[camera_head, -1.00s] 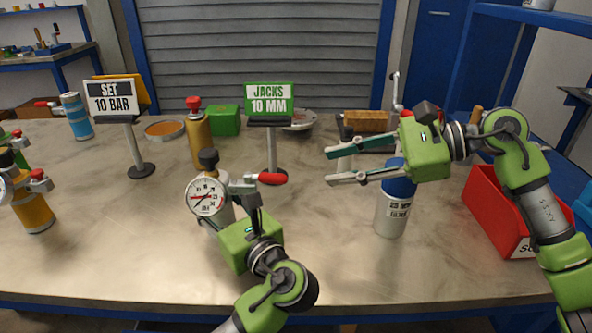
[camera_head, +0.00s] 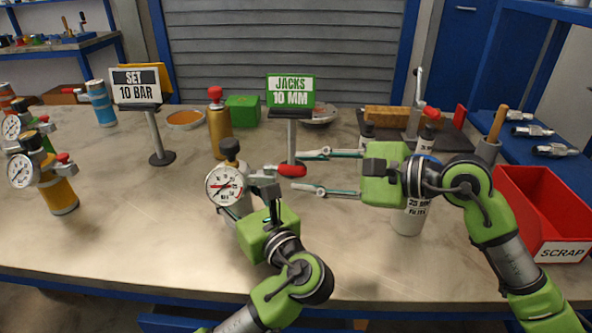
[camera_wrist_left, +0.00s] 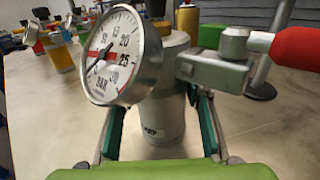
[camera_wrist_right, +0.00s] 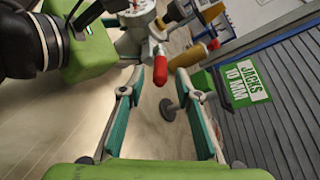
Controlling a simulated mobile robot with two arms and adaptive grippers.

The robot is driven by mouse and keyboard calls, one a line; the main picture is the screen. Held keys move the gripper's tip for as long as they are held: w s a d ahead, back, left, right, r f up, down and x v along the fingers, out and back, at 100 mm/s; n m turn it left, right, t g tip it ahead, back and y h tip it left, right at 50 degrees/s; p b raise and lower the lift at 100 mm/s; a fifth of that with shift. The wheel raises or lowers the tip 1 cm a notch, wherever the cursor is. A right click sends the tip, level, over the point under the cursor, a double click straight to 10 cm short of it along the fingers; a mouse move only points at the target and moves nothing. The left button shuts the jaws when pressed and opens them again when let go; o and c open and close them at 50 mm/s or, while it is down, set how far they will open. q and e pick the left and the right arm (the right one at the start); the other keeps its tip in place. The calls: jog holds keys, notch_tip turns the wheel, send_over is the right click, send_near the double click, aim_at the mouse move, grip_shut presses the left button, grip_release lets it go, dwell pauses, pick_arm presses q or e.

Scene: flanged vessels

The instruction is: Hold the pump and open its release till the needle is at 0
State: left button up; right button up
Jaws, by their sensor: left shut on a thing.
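The pump (camera_head: 238,207) is a grey cylinder with a black cap, a white gauge (camera_head: 226,185) and a side lever with a red grip (camera_head: 291,170). My left gripper (camera_wrist_left: 158,120) is shut around its body, and the pump stands upright. In the left wrist view the gauge (camera_wrist_left: 120,58) has a dark needle pointing to the lower left; I cannot read its exact value. My right gripper (camera_head: 299,171) is open, its fingertips on either side of the red grip's end. The right wrist view shows the red grip (camera_wrist_right: 160,68) between the fingertips, seemingly untouched.
A grey labelled canister (camera_head: 409,216) stands behind my right gripper. The signs "SET 10 BAR" (camera_head: 136,87) and "JACKS 10 MM" (camera_head: 290,90) stand behind the pump. A red scrap bin (camera_head: 545,215) is at right. Other pumps (camera_head: 57,190) stand at left. The front of the table is clear.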

aim_at(306, 173)
jog(key=shift+x, duration=1.55)
jog(key=shift+c, duration=0.5)
grip_shut()
jog(key=shift+f, duration=0.1)
jog(key=shift+s+a+f+m+t+h, duration=0.15)
jog(key=shift+s+m+t+h, duration=0.25)
jog(key=shift+m+t+h, duration=0.45)
jog(key=shift+s+a+r+m+t+h, duration=0.15)
jog(key=shift+s+m+t+h, duration=0.3)
jog(key=shift+m+t+h, duration=0.45)
jog(key=shift+s+a+f+m+t+h, duration=0.2)
jog(key=shift+s+m+t+h, duration=0.3)
jog(key=shift+m+t, duration=0.6)
jog(key=shift+r+h, duration=0.1)
jog(key=shift+h, duration=0.15)
jog(key=shift+w, duration=0.1)
